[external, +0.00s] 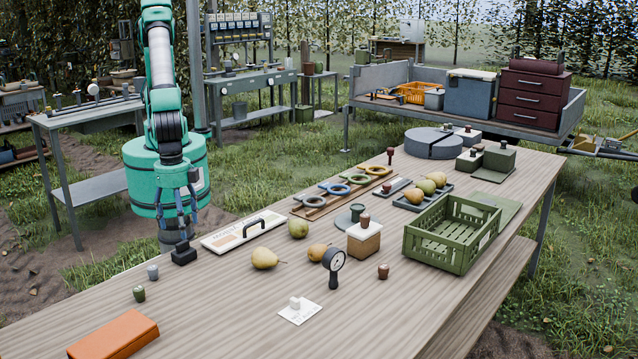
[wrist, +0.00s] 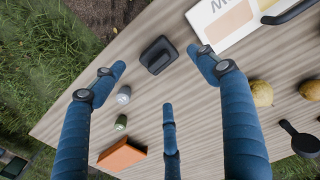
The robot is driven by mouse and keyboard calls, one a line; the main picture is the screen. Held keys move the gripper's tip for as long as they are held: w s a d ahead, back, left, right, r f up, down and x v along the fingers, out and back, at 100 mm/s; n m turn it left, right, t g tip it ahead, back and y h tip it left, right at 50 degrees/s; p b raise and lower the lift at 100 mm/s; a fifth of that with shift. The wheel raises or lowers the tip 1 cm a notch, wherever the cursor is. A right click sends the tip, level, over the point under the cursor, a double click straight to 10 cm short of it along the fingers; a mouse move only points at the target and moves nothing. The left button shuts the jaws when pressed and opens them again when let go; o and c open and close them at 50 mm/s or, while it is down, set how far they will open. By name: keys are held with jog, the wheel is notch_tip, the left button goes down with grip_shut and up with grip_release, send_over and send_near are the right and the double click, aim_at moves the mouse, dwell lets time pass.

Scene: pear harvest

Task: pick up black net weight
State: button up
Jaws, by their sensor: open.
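The black net weight (external: 184,254) is a small dark block with a raised top part. It sits on the left edge area of the wooden table, and also shows in the wrist view (wrist: 158,56) at upper middle. My gripper (external: 180,226) points down just above it, with its blue fingers spread and empty. In the wrist view, my gripper (wrist: 158,72) has two fingertips on either side of the weight's position and a third finger below it in the picture. No finger visibly touches the weight, and its height below the fingertips is hard to judge.
A grey small weight (external: 153,272) and a green one (external: 139,293) stand nearby, with an orange box (external: 114,336) in front. A white board with a black handle (external: 246,231) lies close on the right. Pears (external: 265,258) and a green crate (external: 452,233) are further right.

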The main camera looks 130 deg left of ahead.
aim_at(182, 242)
jog(key=shift+f, duration=1.1)
jog(key=shift+f, duration=0.1)
jog(key=shift+s+f+b, duration=0.1)
jog(key=shift+f+b, duration=0.65)
jog(key=shift+f, duration=1.75)
jog(key=c, duration=1.6)
